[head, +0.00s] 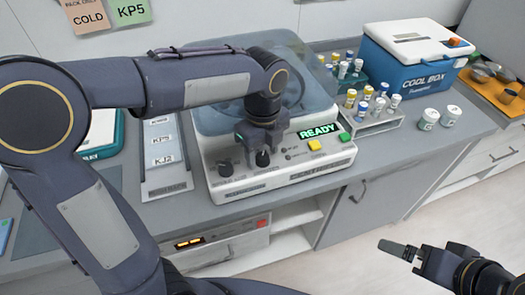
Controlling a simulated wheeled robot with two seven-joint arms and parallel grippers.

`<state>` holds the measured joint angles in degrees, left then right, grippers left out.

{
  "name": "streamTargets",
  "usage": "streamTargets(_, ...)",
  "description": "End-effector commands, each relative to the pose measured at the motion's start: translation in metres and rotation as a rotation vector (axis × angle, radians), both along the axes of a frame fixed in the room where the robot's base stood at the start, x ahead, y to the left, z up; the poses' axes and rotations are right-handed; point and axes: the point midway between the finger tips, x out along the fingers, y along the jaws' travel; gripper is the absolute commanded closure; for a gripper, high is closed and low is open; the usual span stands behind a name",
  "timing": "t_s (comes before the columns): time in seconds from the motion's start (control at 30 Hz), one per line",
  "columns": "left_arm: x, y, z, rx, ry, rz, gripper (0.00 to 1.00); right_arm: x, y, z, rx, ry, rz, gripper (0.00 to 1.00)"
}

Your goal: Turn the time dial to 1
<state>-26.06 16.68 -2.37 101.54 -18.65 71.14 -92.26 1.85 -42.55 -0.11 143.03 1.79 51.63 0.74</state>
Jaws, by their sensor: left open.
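The white centrifuge-like machine (300,172) stands on the counter with a lit green READY display (317,131). Two black dials are on its front panel, a left dial (225,168) and a right dial (263,158). Their small labels and settings are too small to read, so I cannot tell which is the time dial. My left gripper (262,143) is open, pointing down just above and behind the right dial; whether it touches the dial is unclear. My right gripper (395,247) is away from the machine, over the floor at lower right; its jaw gap does not show.
A yellow button (315,145) and a green button (345,137) sit right of the dials. A vial rack (376,125), loose jars (428,119) and a blue cool box (410,65) stand to the right. A labelled tray (165,165) lies to the left.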

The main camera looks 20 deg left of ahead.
Motion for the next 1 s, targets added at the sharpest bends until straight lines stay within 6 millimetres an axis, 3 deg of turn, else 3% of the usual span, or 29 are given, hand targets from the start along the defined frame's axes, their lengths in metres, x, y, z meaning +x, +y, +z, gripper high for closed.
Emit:
streamTargets(0.3,-0.0001,0.0003,-0.0039,0.000,0.000,0.001,0.47,0.0000,0.0000,-0.0002,0.000,0.000,0.000,0.00)
streamTargets(0.63,-0.0001,0.0003,-0.0036,-0.001,-0.001,0.001,0.91,0.0000,0.0000,-0.0002,0.000,0.000,0.000,0.00)
streamTargets(1.0,0.0000,0.0001,-0.0027,-0.001,-0.001,0.064,0.92,0.0000,0.0000,0.0027,0.000,0.000,0.000,0.00)
